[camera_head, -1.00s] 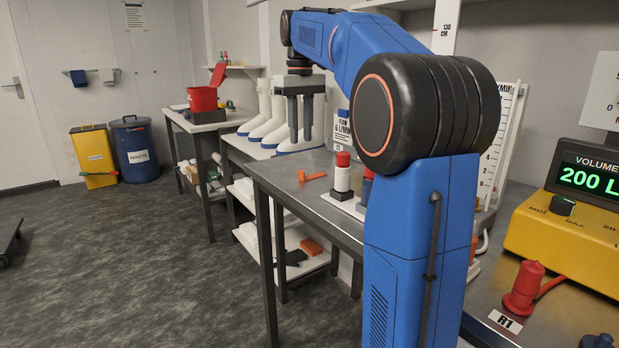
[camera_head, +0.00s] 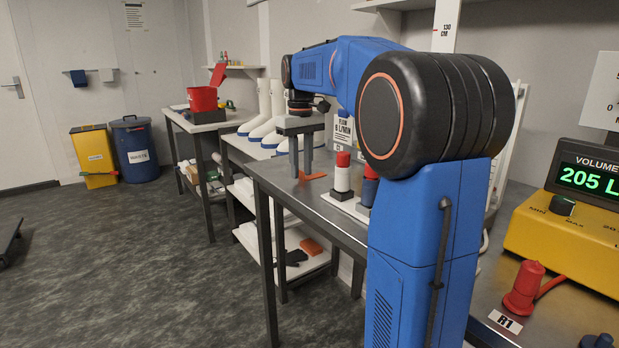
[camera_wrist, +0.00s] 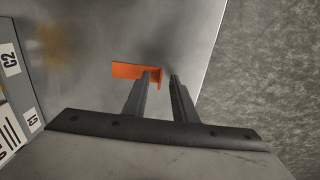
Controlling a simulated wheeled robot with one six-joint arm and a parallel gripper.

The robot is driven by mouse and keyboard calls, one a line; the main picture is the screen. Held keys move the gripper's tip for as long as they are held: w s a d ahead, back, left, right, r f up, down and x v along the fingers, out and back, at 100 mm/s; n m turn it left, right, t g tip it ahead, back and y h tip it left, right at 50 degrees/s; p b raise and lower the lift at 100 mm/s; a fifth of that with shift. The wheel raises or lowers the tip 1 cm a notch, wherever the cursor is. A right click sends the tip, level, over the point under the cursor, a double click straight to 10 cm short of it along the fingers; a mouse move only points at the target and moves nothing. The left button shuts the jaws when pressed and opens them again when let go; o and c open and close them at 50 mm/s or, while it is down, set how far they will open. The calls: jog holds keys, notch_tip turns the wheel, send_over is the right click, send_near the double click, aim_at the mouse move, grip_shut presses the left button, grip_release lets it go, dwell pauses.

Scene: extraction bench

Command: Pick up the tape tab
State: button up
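The tape tab is an orange L-shaped piece lying on the grey metal bench; in the wrist view the tape tab (camera_wrist: 128,70) has a flat part to the left and a short upright end at the right. In the head view the tape tab (camera_head: 315,176) shows beside and behind my fingertips. My gripper (camera_head: 301,173) points down over it, low near the bench top. In the wrist view my gripper (camera_wrist: 161,75) has its fingers apart, with the tab's upright end in the gap between them. I cannot tell whether a finger touches it.
A white bottle with a red cap (camera_head: 342,172) and a blue one (camera_head: 369,184) stand on a white labelled plate just right of the gripper. The bench edge (camera_wrist: 212,55) lies close to the right in the wrist view. White boot-like shapes (camera_head: 266,130) stand behind.

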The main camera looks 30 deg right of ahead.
grip_shut()
jog(key=shift+r, duration=0.1)
